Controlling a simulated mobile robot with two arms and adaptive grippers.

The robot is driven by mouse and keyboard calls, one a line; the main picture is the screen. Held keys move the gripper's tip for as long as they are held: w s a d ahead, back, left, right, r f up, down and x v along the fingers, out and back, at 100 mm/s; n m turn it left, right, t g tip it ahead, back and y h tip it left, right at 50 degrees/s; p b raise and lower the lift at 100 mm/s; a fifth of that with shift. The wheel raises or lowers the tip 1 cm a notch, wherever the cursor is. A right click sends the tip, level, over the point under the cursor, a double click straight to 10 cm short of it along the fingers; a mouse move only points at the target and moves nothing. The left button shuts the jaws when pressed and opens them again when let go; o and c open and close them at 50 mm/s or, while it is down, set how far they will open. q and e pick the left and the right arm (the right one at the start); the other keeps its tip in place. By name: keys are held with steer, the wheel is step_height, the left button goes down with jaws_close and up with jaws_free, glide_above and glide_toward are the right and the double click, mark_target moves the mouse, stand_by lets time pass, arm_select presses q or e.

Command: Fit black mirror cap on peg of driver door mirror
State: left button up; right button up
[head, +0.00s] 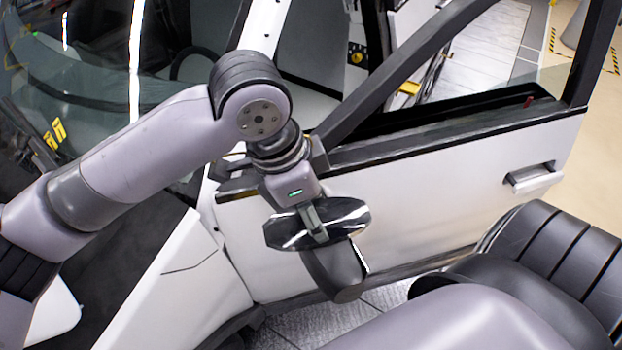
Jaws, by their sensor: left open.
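The black mirror cap (285,232) is a glossy dark oval in front of the white driver door (430,195), near its front edge. My left gripper (316,228) points down at the middle of the cap from above. It is open, with a finger overlapping the cap's surface; I cannot tell whether it touches. My right gripper is out of view; only my right arm shows at lower right.
The door stands open, with its window frame (430,45) rising behind my left gripper and a handle (533,178) at right. The white front fender (185,285) is at lower left. The windshield (80,60) is at upper left. Bare floor shows at far right.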

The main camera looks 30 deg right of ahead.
arm_select(q)
steer(key=shift+o, duration=0.2)
steer(key=v, duration=1.2)
steer(key=shift+a, duration=0.1)
